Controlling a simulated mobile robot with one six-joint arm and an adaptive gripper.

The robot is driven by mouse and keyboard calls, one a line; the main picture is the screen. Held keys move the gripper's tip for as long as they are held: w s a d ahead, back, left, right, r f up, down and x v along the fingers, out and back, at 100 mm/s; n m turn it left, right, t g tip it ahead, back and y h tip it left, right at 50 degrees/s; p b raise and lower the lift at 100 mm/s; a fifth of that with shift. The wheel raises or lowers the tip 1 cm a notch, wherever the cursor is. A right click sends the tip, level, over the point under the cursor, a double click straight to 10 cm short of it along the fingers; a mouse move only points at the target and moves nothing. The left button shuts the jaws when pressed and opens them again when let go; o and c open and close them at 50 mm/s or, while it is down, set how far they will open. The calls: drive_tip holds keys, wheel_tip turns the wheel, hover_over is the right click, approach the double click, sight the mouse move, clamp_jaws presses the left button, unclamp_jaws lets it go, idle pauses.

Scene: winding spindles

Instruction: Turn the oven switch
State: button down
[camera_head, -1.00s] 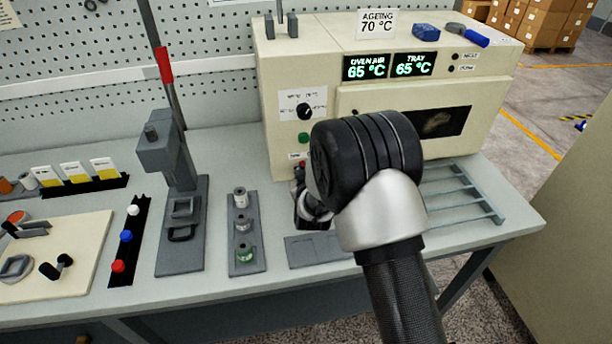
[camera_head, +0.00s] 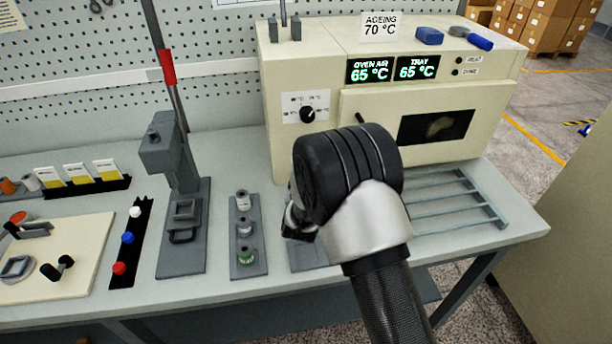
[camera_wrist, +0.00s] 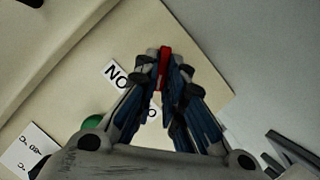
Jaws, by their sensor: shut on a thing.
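The cream oven (camera_head: 290,75) stands at the back right of the bench, with a black dial knob (camera_head: 307,114) on a white scale plate. In the wrist view, my gripper (camera_wrist: 165,76) is shut on a small red switch (camera_wrist: 164,56) on the oven's front. A white label (camera_wrist: 117,76) reading "NO" lies beside it, partly covered by the fingers. A green button (camera_wrist: 93,123) shows left of the fingers. In the head view my arm hides the switch, the button and the fingertips.
The oven displays (camera_head: 393,69) both read 65 °C, under a sign (camera_head: 380,25) reading 70 °C. A spindle stand (camera_head: 246,236) and a grey lever press (camera_head: 180,190) stand left of my gripper. A slatted rack (camera_head: 450,198) lies to the right.

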drive_tip(key=shift+r, duration=0.1)
drive_tip(key=c, duration=1.7)
unclamp_jaws()
drive_tip(key=v, duration=1.2)
